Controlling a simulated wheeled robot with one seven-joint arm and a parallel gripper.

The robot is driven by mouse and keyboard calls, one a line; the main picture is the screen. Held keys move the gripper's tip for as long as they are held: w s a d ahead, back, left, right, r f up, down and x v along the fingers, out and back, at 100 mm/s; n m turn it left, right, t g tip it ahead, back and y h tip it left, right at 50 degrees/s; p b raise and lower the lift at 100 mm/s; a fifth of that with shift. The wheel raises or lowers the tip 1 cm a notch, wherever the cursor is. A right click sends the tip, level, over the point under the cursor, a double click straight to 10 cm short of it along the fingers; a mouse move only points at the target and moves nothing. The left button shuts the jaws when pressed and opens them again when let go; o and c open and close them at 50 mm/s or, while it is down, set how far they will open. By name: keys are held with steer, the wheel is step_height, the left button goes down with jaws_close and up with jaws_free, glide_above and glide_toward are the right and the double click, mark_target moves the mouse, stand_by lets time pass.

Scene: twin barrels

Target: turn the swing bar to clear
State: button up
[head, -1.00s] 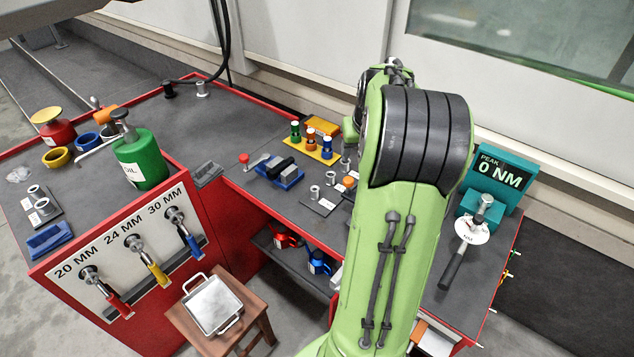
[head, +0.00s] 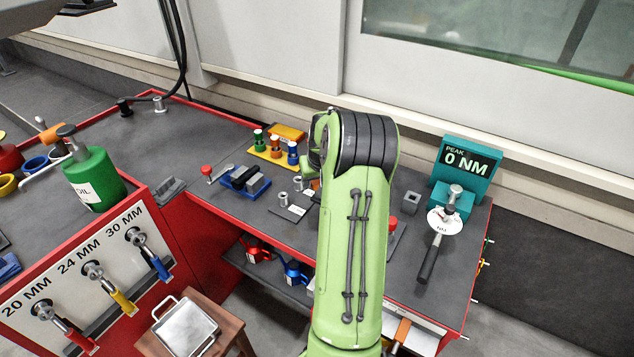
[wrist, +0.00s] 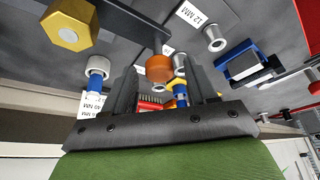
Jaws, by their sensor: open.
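In the wrist view a dark flat bar with a brass hex nut (wrist: 70,24) crosses the upper left; it looks like the swing bar, though its far end is cut off. An orange round knob (wrist: 159,68) shows between the fingers; I cannot tell whether it belongs to the bar. My gripper (wrist: 163,82) is open, its two dark fingers apart on either side of the knob, with no grip on it visible. In the head view my green arm hides the gripper and most of the bar.
Coloured sockets on a yellow rack (head: 275,150), a blue vise-like block (head: 243,181) and loose sockets stand left of my arm. A teal torque display (head: 466,165) reading 0 NM and a torque wrench (head: 433,250) are at right. A green oil can (head: 92,180) stands at left.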

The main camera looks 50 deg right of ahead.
jaws_close()
stand_by(0.3)
steer(key=shift+a, duration=0.1)
steer(key=s+a+n+y, duration=0.6)
steer(key=s+n, duration=0.3)
steer(key=n, duration=0.9)
steer(key=shift+s+a+g, duration=0.3)
steer(key=shift+a, duration=0.15)
stand_by(0.5)
jaws_free()
